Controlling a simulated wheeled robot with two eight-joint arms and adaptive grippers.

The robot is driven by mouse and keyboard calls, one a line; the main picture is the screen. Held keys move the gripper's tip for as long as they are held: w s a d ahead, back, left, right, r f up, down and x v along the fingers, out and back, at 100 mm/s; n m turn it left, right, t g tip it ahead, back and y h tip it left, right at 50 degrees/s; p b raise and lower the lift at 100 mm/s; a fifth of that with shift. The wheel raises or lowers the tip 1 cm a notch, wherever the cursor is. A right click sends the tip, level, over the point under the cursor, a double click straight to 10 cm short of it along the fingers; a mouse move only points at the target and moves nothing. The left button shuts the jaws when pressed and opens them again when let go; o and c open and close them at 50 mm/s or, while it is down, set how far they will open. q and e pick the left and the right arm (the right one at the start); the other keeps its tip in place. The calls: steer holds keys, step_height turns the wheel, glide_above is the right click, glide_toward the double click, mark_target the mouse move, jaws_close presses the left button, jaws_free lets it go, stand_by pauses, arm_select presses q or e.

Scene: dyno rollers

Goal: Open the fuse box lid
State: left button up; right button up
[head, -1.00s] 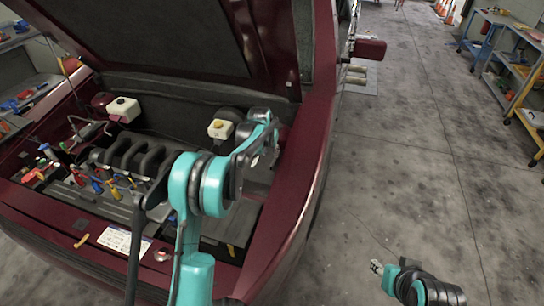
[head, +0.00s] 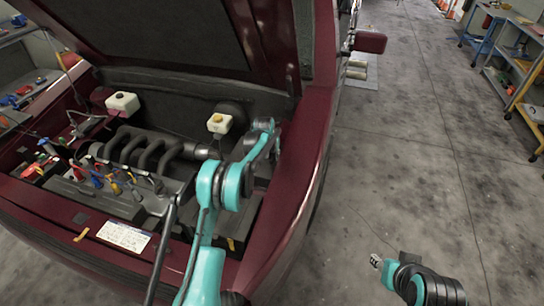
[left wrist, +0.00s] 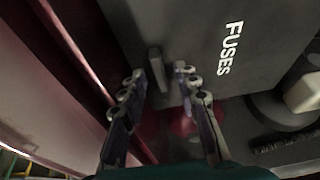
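The fuse box lid (left wrist: 215,75) is dark grey with white "FUSES" lettering and fills much of the left wrist view. A small grey tab (left wrist: 156,70) stands at its edge. My left gripper (left wrist: 160,76) is open, with one fingertip on each side of the tab in the picture. I cannot tell whether either finger touches it. In the head view my left arm reaches into the right side of the engine bay, and the fuse box is largely hidden there. My right gripper (head: 376,261) is at the lower right, far from the box; its fingers are unclear.
The dark red car's hood (head: 150,35) is raised above the bay. The engine (head: 140,155), a white reservoir (head: 122,103) and a yellow-capped reservoir (head: 219,123) stand around. A thin dark rod (head: 161,255) rises at the front. The floor at right is clear; a workbench (head: 525,60) stands beyond.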

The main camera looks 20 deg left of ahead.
arm_select(q)
jaws_close()
steer(key=shift+r, duration=0.1)
